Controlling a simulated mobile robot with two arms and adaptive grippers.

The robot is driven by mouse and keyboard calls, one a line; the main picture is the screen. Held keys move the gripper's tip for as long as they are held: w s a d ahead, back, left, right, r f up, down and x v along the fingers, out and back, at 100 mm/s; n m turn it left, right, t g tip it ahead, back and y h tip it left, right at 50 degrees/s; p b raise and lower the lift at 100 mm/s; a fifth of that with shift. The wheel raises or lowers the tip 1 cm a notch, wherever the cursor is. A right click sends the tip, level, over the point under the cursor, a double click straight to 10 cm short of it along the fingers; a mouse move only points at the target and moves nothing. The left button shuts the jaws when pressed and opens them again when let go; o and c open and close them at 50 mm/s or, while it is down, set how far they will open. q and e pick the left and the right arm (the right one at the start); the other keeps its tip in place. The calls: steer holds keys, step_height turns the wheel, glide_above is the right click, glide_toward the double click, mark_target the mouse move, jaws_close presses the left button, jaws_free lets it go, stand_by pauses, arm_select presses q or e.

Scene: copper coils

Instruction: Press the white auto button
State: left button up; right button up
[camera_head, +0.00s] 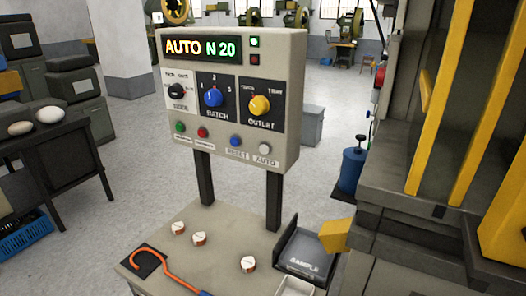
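The white auto button (265,150) is a small round pale button at the lower right of the control panel (290,95). It sits just above a label reading AUTO. The panel's display (201,48) reads "AUTO N 20", and a small green light (254,42) is lit beside it. Other buttons in the same row are green (180,127), red (202,132) and blue (235,141). Above them are a black mode knob, a blue batch knob (213,97) and a yellow outlet knob (259,105). Neither of my grippers shows in the head view.
The panel stands on two dark posts behind a table (215,240). On the table are small copper-and-white coils (248,264), an orange hook (165,262) and a black sample tray (305,265). A large machine with yellow bars (440,95) stands close on the right.

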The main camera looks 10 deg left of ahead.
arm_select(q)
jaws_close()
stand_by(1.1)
